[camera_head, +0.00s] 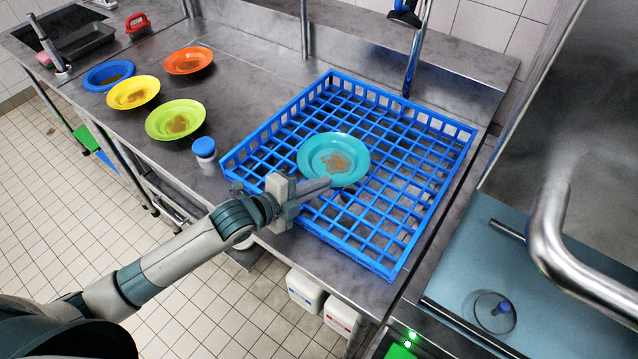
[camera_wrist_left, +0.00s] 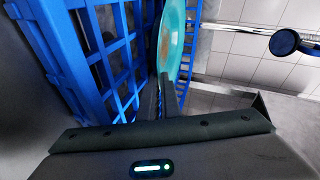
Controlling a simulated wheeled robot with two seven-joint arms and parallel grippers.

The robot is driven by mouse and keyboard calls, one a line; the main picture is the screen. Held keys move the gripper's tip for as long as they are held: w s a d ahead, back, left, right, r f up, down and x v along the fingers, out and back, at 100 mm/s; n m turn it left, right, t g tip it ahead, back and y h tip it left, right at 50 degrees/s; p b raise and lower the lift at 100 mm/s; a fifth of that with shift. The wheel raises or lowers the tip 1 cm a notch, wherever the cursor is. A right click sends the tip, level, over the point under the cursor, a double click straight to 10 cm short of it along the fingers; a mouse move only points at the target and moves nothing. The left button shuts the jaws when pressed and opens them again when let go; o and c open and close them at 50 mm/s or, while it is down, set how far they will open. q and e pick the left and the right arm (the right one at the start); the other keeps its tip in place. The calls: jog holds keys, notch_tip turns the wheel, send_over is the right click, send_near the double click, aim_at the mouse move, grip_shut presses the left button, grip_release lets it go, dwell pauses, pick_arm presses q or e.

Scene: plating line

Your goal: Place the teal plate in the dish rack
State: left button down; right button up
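The teal plate (camera_head: 313,160), with a brown smear of food in its middle, is over the blue dish rack (camera_head: 362,257) in the head view. My left gripper (camera_head: 322,186) is shut on the plate's near rim. In the left wrist view, the plate (camera_wrist_left: 176,40) shows nearly edge-on, with a dark finger (camera_wrist_left: 170,100) against its rim. The rack's blue lattice (camera_wrist_left: 62,55) lies to its left. The plate looks held above the rack's grid; its exact height is hard to tell. My right gripper is not in view.
Orange (camera_head: 188,60), yellow (camera_head: 133,92), lime (camera_head: 175,119) and blue (camera_head: 108,75) plates sit on the steel counter at left. A blue-capped jar (camera_head: 205,150) stands beside the rack. The rack's other cells look empty. A steel machine with a bar handle (camera_head: 560,250) is at right.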

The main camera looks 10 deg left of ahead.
pick_arm(q)
jog(key=shift+f, duration=0.3)
jog(key=shift+f, duration=0.1)
jog(key=shift+f, duration=0.1)
jog(key=c, duration=2.3)
grip_release()
